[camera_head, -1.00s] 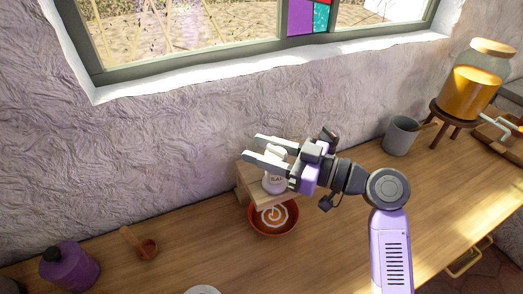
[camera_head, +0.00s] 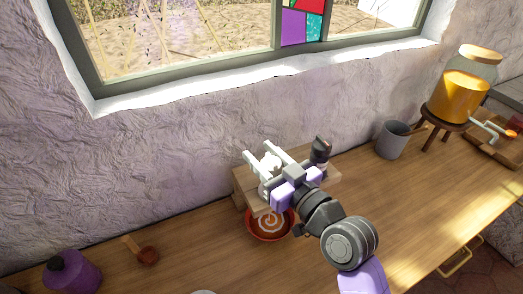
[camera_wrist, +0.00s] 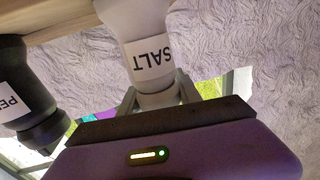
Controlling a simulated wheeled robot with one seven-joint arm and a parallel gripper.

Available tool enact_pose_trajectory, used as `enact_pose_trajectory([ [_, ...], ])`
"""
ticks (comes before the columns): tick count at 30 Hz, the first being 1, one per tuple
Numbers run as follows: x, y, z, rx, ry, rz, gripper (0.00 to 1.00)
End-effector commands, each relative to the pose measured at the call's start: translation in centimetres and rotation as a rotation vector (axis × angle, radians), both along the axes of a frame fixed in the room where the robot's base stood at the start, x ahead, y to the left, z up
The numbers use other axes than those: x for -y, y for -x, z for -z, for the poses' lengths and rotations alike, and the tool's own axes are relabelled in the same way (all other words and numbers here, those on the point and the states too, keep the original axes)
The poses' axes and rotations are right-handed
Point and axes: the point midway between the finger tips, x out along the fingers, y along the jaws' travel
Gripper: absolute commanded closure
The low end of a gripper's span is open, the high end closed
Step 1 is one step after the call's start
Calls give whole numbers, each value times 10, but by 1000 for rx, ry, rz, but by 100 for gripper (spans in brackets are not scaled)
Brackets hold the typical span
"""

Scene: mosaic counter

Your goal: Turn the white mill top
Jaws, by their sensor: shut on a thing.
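The white mill (camera_wrist: 148,45), labelled SALT, stands on a small wooden shelf (camera_head: 243,190) against the wall. The wrist view shows it upside down. My gripper (camera_wrist: 157,92) has one finger on each side of the white mill's top (camera_wrist: 158,98) and is shut on it. In the head view my gripper (camera_head: 259,153) covers much of the white mill (camera_head: 268,163), with its fingers pointing towards the wall. The label is hidden there.
A dark pepper mill (camera_head: 320,150) stands close to the right, also in the wrist view (camera_wrist: 28,95). A red bowl (camera_head: 268,233) with a white swirl sits below the shelf front.

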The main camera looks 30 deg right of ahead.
Motion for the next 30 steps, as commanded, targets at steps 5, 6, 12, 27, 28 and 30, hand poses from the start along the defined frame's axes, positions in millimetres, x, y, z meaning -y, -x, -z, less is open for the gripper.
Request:
enact_pose_trajectory([
  [5, 1, 0, 0, 1, 0, 16, 100],
  [6, 1, 0, 0, 1, 0, 17, 100],
  [12, 1, 0, 0, 0, 0, 17, 100],
  [27, 0, 0, 0, 0, 0, 16, 37],
  [28, 1, 0, 1, 0, 0, 16, 37],
  [30, 1, 3, 1, -1, 0, 16, 37],
])
